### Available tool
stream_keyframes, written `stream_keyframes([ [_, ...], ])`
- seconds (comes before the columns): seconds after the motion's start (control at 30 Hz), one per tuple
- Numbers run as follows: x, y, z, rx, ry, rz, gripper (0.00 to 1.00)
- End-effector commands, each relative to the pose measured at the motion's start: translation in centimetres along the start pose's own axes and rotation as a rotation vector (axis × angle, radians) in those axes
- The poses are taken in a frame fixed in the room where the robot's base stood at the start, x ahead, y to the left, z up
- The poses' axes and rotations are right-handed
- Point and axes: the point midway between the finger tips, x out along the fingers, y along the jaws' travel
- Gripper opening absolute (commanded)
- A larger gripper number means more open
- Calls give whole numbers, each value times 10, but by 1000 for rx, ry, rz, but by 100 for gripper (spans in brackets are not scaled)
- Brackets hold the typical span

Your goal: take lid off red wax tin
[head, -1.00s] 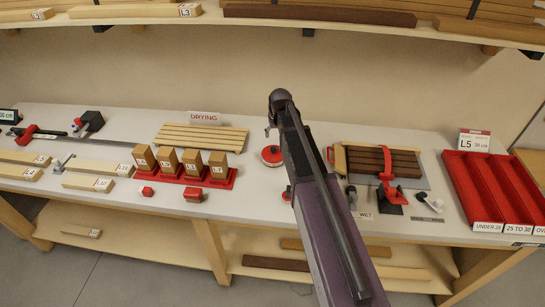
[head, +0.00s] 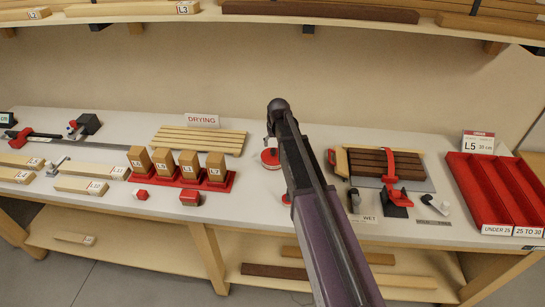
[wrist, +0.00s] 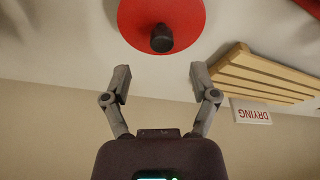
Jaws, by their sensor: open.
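The red wax tin (head: 270,160) stands on the white bench, left of my arm in the head view. Its round red lid (wrist: 185,22) with a dark knob (wrist: 160,38) shows at the top of the wrist view, cut off by the edge. My gripper (wrist: 160,78) is open and empty, its two fingers spread on either side of the knob's line. The knob lies beyond the fingertips and apart from them. In the head view, my arm hides most of the gripper; one finger shows just above the tin.
A slatted drying rack (head: 199,140) with a DRYING sign is left of the tin. A red stand with wooden blocks (head: 190,180) is nearer the front. A clamped brown board (head: 385,162) lies right of my arm. A red divided tray (head: 495,190) stands farther right.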

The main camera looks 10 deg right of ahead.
Motion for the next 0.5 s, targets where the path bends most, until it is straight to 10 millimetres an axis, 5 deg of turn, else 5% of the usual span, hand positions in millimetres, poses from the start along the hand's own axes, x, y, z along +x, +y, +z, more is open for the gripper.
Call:
stream_keyframes([
  [0.5, 18, -2, 3, -1, 0, 0, 76],
])
